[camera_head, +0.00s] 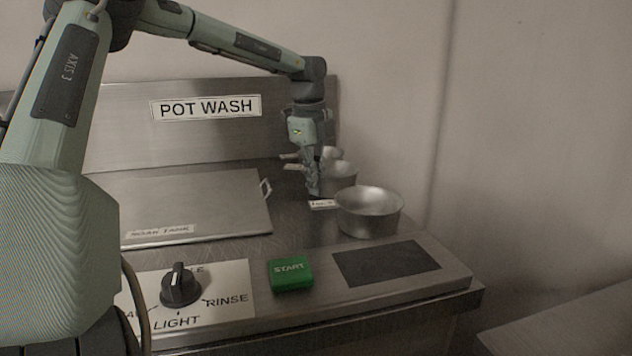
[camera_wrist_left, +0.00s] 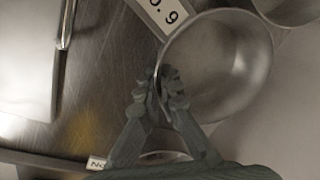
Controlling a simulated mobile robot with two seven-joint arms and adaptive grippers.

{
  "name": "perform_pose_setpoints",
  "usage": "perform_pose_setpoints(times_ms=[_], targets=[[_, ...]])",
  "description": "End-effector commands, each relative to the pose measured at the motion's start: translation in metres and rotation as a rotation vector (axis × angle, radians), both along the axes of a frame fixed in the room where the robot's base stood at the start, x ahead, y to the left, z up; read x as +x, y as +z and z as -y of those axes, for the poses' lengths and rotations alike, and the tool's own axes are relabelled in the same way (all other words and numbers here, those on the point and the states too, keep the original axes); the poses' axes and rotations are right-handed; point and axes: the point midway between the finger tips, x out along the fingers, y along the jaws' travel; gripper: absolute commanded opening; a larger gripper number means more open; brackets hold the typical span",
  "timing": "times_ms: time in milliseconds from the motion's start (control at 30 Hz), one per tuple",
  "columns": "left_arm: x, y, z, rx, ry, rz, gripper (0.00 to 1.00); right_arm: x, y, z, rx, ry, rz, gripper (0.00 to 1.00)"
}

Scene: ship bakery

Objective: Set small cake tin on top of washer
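Several round metal tins stand in a row at the right of the steel washer counter (camera_head: 245,245). The nearest tin (camera_head: 368,212) looks largest; a middle tin (camera_head: 342,176) and a far tin (camera_head: 333,153) sit behind it, partly hidden. My left gripper (camera_head: 313,188) is at the left side of the middle tin. In the left wrist view the fingers of my left gripper (camera_wrist_left: 163,90) are close together on the rim of that tin (camera_wrist_left: 225,60), one inside and one outside. Whether it is lifted I cannot tell. My right gripper is not in view.
A number tag (camera_head: 322,204) lies by the middle tin. A dark flat pad (camera_head: 386,263), a green START button (camera_head: 290,274) and a black knob (camera_head: 180,287) are at the counter's front. The soak tank lid (camera_head: 190,205) has a handle. A back panel (camera_head: 120,128) stands behind.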

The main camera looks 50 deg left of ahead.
Motion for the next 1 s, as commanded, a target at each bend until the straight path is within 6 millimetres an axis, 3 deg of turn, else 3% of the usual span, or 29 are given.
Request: perform_pose_setpoints(times_ms=[33, 200, 567, 1000], targets=[[0.000, 0.000, 0.000, 0.000, 0.000, 0.000, 0.07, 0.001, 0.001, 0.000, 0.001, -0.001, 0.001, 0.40], [0.000, 0.000, 0.000, 0.000, 0.000, 0.000, 0.26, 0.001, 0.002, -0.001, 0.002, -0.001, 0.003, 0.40], [0.000, 0.005, 0.000, 0.001, 0.000, 0.003, 0.26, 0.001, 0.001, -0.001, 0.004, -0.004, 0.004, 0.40], [-0.011, 0.090, 0.002, 0.002, 0.001, 0.005, 0.26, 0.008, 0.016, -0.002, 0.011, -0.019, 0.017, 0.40]])
